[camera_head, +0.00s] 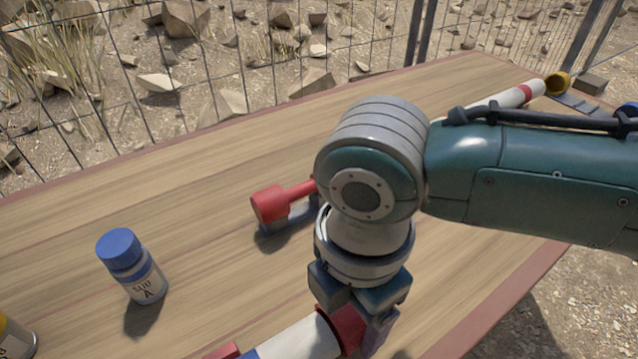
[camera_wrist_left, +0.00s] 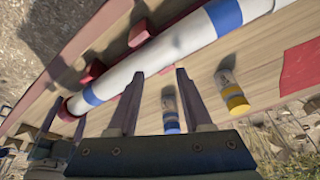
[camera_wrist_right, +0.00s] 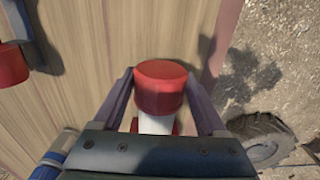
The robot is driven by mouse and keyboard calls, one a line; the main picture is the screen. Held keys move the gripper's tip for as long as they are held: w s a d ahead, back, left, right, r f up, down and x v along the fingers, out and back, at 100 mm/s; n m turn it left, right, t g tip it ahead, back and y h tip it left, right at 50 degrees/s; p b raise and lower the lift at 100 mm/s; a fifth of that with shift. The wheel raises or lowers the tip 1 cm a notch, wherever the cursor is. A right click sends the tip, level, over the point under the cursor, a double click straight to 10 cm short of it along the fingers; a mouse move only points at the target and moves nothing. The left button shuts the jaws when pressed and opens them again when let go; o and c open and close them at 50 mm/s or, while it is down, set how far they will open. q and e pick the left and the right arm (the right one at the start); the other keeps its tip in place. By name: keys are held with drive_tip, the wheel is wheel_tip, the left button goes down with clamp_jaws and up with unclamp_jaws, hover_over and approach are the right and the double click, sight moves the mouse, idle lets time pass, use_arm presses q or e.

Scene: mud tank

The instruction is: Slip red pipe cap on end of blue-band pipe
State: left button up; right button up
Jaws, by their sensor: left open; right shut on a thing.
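The white blue-band pipe (camera_head: 298,342) lies at the bottom of the head view. It crosses the left wrist view (camera_wrist_left: 172,45), with blue bands along it. How deep the pipe sits in the cap is hidden. My left gripper (camera_wrist_left: 160,72) is open and empty, its fingers near the pipe's side.
A blue-capped bottle (camera_head: 132,266) stands on the wooden table (camera_head: 190,185). A yellow-marked container (camera_head: 14,338) is at the lower left. A red-handled thing (camera_head: 272,203) lies mid-table. A red-band pipe (camera_head: 508,97) is at the back right. A wire fence (camera_head: 235,60) runs behind.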

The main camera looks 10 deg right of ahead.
sight(318, 330)
drive_tip(key=shift+s+a, duration=0.15)
drive_tip(key=shift+a, duration=0.25)
use_arm(q)
drive_tip(key=shift+r, duration=0.1)
use_arm(e)
drive_tip(key=shift+a, duration=0.1)
use_arm(q)
drive_tip(key=shift+d, duration=0.1)
use_arm(e)
drive_tip(key=shift+s+a, duration=0.2)
drive_tip(key=shift+a, duration=0.15)
drive_tip(key=shift+s+a, duration=0.2)
drive_tip(key=shift+a, duration=0.4)
use_arm(q)
drive_tip(key=shift+r, duration=0.1)
use_arm(e)
drive_tip(key=shift+a, duration=0.1)
drive_tip(key=shift+s+a, duration=0.15)
drive_tip(key=shift+a, duration=0.2)
drive_tip(key=o, duration=1)
drive_tip(key=shift+r, duration=0.1)
